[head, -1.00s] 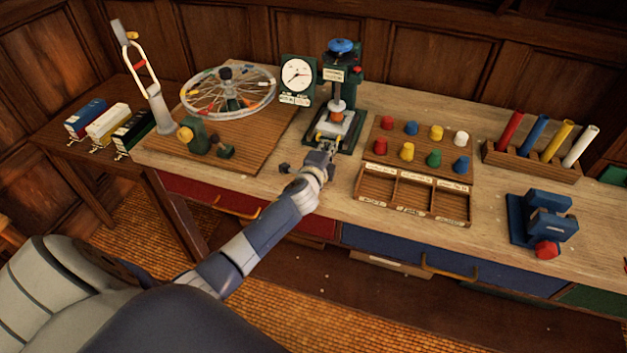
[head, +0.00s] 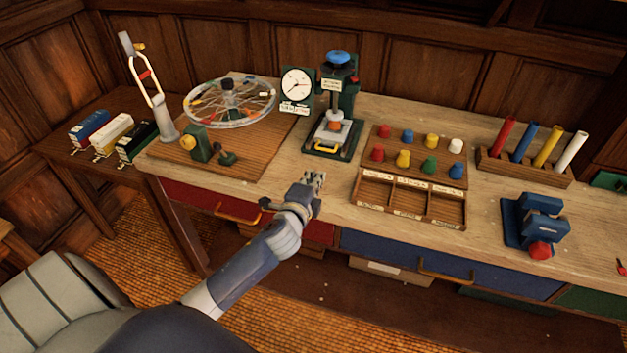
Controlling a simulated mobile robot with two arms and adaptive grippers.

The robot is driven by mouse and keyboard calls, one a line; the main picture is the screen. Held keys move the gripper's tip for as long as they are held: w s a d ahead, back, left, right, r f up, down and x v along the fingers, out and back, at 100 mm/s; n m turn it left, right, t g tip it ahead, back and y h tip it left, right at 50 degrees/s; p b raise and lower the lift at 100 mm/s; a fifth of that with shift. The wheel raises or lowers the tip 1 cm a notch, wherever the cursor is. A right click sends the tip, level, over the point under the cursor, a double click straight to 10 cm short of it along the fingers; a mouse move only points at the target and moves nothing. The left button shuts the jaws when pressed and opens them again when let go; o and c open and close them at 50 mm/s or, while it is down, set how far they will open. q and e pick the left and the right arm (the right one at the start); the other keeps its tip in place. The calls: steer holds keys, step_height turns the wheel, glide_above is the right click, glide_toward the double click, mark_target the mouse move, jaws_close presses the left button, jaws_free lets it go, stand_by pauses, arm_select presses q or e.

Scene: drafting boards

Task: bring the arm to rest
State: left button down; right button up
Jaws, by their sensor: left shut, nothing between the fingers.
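My left arm reaches in from the lower left in the head view. Its gripper (head: 314,180) is shut and empty, above the front part of the wooden workbench (head: 330,215). It is in front of the small green press (head: 333,120) and apart from it. An orange piece (head: 334,126) sits on the press under its ram. My right gripper does not show.
A three-compartment tray (head: 410,202) and a board of coloured pegs (head: 417,160) lie right of my gripper. A blue vise (head: 536,225) stands farther right. A wheel (head: 229,103) on a wooden board is at the left. Bare benchtop surrounds the gripper.

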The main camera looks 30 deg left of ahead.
arm_select(q)
steer(key=shift+s+d, duration=0.1)
steer(key=shift+s, duration=0.2)
steer(key=s+d+f+n+g+h, duration=0.1)
steer(key=s+d+f+n+g, duration=0.25)
steer(key=s, duration=0.75)
steer(key=s+d+f+n+g+h, duration=0.2)
steer(key=s+d+n+g, duration=0.25)
steer(key=s, duration=0.55)
steer(key=s+d+f+n+g+h, duration=0.1)
steer(key=s+d+f+n+g, duration=0.3)
steer(key=s, duration=0.7)
step_height(320, 180, down, 25)
steer(key=s+d, duration=0.1)
steer(key=s+a+f+g, duration=0.1)
steer(key=s+a+f, duration=0.2)
steer(key=s+f, duration=1.3)
steer(key=shift+s+n+g, duration=0.3)
steer(key=shift+s+g, duration=0.1)
steer(key=shift+s, duration=0.25)
